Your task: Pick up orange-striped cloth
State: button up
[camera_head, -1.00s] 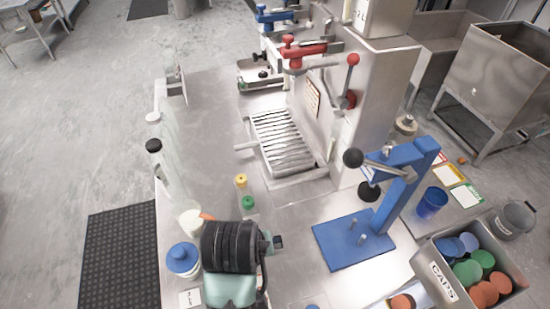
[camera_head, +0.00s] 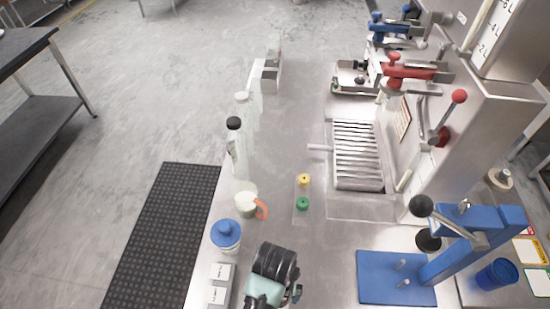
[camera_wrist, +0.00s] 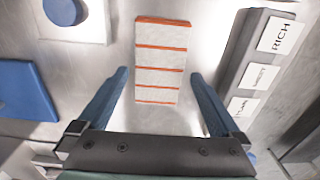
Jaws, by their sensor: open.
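The orange-striped cloth (camera_wrist: 162,62) is a pale rectangle with several orange bands, lying flat on the metal counter in the wrist view. My gripper (camera_wrist: 159,74) is open, with one blue-grey finger on each side of the cloth in the picture. Nothing is held. How high the fingertips are above the cloth is hard to tell. In the head view my wrist is at the bottom edge, and I cannot make out the cloth or the fingertips there.
A blue-lidded jar (camera_head: 226,234) and a cup with an orange handle (camera_head: 246,204) stand near my wrist. A blue lever press (camera_head: 397,278) stands to the right.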

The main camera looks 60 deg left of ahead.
notch_tip(320, 180, down, 3)
jog(key=shift+w+f, duration=0.1)
jog(key=c, duration=1.1)
